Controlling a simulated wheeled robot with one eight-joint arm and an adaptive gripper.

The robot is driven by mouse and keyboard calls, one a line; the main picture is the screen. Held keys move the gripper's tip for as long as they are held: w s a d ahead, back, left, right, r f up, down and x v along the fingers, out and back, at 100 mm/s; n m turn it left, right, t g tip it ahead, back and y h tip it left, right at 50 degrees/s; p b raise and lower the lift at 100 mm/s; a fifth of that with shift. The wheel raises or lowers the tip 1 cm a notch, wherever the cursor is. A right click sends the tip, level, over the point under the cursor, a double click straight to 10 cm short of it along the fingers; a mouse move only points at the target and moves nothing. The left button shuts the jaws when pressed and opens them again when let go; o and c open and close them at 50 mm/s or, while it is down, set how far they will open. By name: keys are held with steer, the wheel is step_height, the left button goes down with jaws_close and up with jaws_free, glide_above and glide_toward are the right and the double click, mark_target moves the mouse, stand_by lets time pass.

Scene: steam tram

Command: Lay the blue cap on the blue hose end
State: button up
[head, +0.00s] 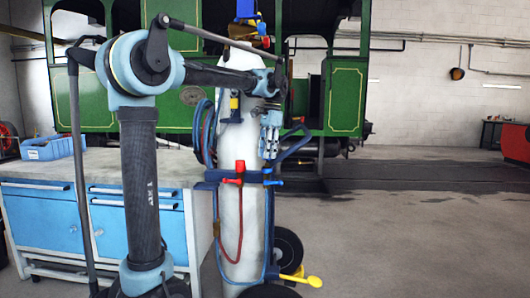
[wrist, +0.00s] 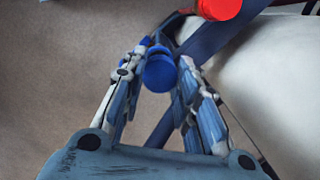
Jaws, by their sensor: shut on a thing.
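In the head view the fingers hide the cap. The blue hose end (head: 275,183) is a little below the fingertips in the head view. A smaller blue piece (wrist: 157,48) shows just beyond the cap in the wrist view, probably this hose end. I cannot tell whether cap and hose end touch.
A red cap (head: 240,166) stands on a red fitting left of the blue hose end; it also shows in the wrist view (wrist: 218,8). The white cylinder (head: 242,220) is close behind. A workbench (head: 70,165) stands left.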

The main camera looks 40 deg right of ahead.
steer(key=shift+f, duration=0.3)
steer(key=shift+f, duration=0.45)
steer(key=shift+f, duration=0.75)
stand_by(1.8)
steer(key=o, duration=0.8)
steer(key=shift+o, duration=0.2)
steer(key=shift+r, duration=4.2)
